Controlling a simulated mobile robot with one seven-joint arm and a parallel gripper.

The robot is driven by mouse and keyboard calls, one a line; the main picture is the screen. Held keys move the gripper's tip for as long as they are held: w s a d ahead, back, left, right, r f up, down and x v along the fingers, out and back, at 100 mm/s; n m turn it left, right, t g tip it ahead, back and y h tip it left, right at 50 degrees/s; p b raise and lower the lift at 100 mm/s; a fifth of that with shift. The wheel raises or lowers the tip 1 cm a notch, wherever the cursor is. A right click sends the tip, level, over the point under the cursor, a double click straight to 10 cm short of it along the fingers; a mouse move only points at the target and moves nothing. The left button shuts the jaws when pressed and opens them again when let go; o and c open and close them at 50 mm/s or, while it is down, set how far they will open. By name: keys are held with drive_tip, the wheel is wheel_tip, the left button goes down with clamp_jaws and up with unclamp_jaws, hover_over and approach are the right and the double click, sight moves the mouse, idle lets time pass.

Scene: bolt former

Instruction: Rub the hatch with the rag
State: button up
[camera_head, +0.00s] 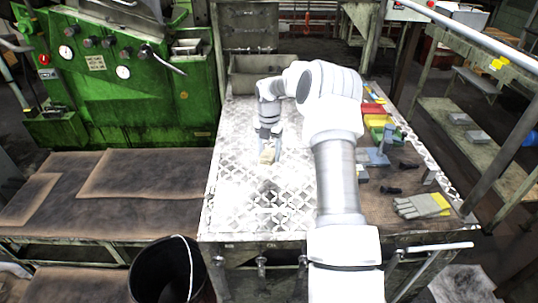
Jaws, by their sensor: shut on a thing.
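The rag (267,156) is a small beige bundle held at the tip of my gripper (268,151). My gripper points down and is shut on it. The rag is over the middle of a shiny diamond-plate metal panel (235,200), which I take to be the hatch. The rag looks at or very near the panel surface; I cannot tell for certain whether it touches. My arm hides part of the panel's right side.
Right of the panel lie grey-yellow gloves (421,206), a blue tool (378,156), dark small parts (390,190), and red and yellow items (376,118). A metal bin (262,75) stands behind. A green machine (120,80) is at left, and a black bucket (165,275) in front.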

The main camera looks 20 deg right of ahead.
drive_tip(key=shift+r+p, duration=0.9)
drive_tip(key=shift+r, duration=0.6)
